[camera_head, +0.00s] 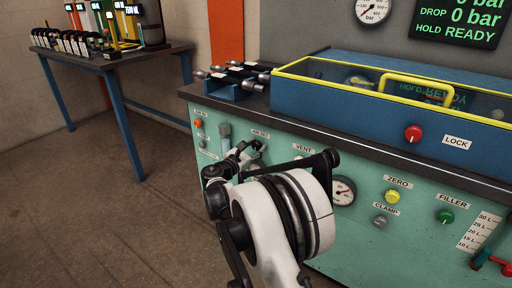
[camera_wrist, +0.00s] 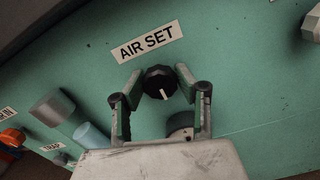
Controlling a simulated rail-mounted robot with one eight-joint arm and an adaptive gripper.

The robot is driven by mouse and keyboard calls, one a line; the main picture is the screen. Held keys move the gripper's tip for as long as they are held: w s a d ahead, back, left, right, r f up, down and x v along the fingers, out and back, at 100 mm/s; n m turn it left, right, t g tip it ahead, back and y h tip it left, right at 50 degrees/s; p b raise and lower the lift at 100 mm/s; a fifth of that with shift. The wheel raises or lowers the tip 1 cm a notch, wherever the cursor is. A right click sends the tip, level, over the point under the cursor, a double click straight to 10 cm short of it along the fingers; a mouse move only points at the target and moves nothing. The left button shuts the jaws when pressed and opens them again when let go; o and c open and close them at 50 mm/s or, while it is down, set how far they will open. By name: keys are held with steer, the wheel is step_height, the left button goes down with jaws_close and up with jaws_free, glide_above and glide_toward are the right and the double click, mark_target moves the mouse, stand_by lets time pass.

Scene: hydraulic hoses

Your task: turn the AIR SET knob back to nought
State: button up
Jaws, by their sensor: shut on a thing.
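The AIR SET knob (camera_wrist: 159,82) is black and round with a white pointer line. In the wrist view it sits on the green panel under its AIR SET label (camera_wrist: 146,41), and the pointer aims downward and slightly right in the picture. My gripper (camera_wrist: 160,92) has one finger on each side of the knob and is shut on it. In the head view my gripper (camera_head: 244,152) is at the panel's left part, and my arm hides much of the area around it. The scale around the knob cannot be read.
Left of the gripper are an orange knob (camera_wrist: 12,137), a grey knob (camera_wrist: 52,107) and a pale blue cylinder (camera_wrist: 90,136). A dark round part (camera_wrist: 181,124) lies just below the knob. The gauge (camera_head: 343,190) is close right of my arm. The floor at left is clear.

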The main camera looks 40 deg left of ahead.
steer(key=o, duration=1.2)
steer(key=shift+c, duration=0.2)
steer(key=shift+s, duration=0.1)
steer(key=s, duration=1.1)
steer(key=shift+s+d, duration=0.4)
steer(key=shift+d, duration=0.05)
